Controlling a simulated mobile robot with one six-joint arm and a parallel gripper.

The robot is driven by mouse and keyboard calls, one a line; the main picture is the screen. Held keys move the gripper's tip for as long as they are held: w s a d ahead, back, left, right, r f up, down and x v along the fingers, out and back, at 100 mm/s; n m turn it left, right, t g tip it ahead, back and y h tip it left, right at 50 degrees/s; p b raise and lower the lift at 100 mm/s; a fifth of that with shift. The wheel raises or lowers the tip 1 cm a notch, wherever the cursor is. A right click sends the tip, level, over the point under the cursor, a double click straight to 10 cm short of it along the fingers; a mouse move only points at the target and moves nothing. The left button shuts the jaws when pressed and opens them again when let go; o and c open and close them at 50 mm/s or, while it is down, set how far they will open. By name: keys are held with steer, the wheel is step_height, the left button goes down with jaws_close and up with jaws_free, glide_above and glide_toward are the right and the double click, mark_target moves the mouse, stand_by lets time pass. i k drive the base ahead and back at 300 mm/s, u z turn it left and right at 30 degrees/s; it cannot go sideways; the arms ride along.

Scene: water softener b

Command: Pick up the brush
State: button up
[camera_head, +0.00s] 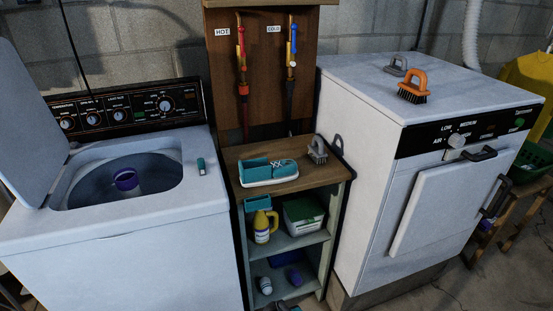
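An orange-handled brush (413,86) with dark bristles stands on top of the white dryer (345,75), near its front left part. A grey-handled brush (397,66) is just behind it on the same top. My gripper does not show in this view, and nothing is seen touching the brushes.
A yellow bottle (263,226) and a green-lidded tub (303,213) stand below. The washer (120,240) at left has its lid up. Most of the dryer top is clear.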

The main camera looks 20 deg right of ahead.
mark_target(317, 152)
steer(key=z, duration=0.1)
steer(key=k, duration=0.2)
steer(key=u, duration=1.65)
steer(key=k, duration=0.65)
steer(key=z, duration=0.4)
steer(key=i, duration=1.65)
steer(key=u, duration=0.35)
